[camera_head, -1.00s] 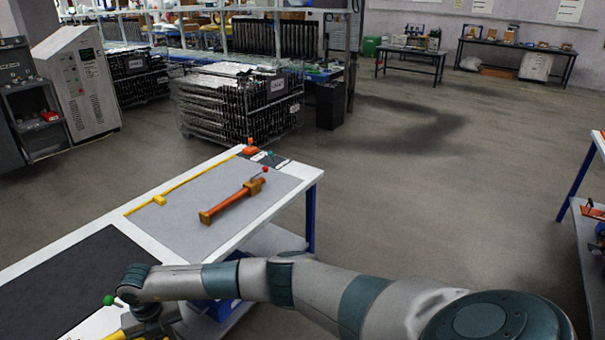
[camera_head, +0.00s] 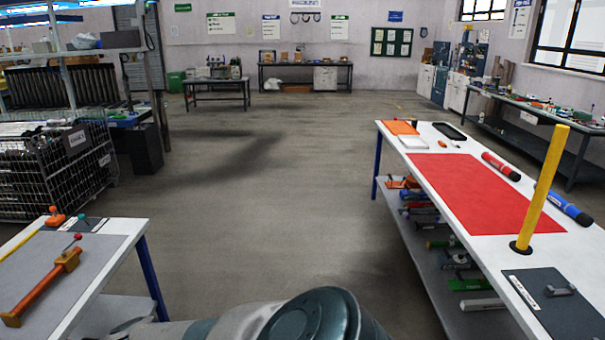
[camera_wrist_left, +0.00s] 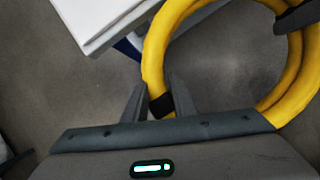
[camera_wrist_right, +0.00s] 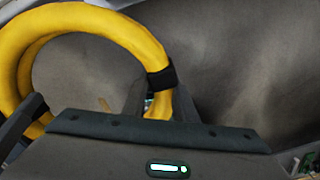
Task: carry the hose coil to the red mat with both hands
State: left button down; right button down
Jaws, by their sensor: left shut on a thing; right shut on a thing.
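The yellow hose coil (camera_wrist_left: 155,50) shows in the left wrist view as a ring with a black band. My left gripper (camera_wrist_left: 160,100) is shut on its near side at the band. In the right wrist view the coil (camera_wrist_right: 90,20) curves away to the left, and my right gripper (camera_wrist_right: 155,100) is shut on it just below another black band. The coil hangs over the floor and is out of the head view, as are both grippers. The red mat (camera_head: 475,190) lies flat and bare on the white table at the right of the head view.
A yellow post (camera_head: 543,190) stands at the mat's near right edge. Red and blue cylinders (camera_head: 570,207) lie along its right side. The left table (camera_head: 130,232) holds an orange tool (camera_head: 45,285). Open floor (camera_head: 270,200) lies between the tables.

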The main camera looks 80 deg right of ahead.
aim_at(471, 184)
jog(key=z, duration=2.45)
jog(key=i, duration=2.3)
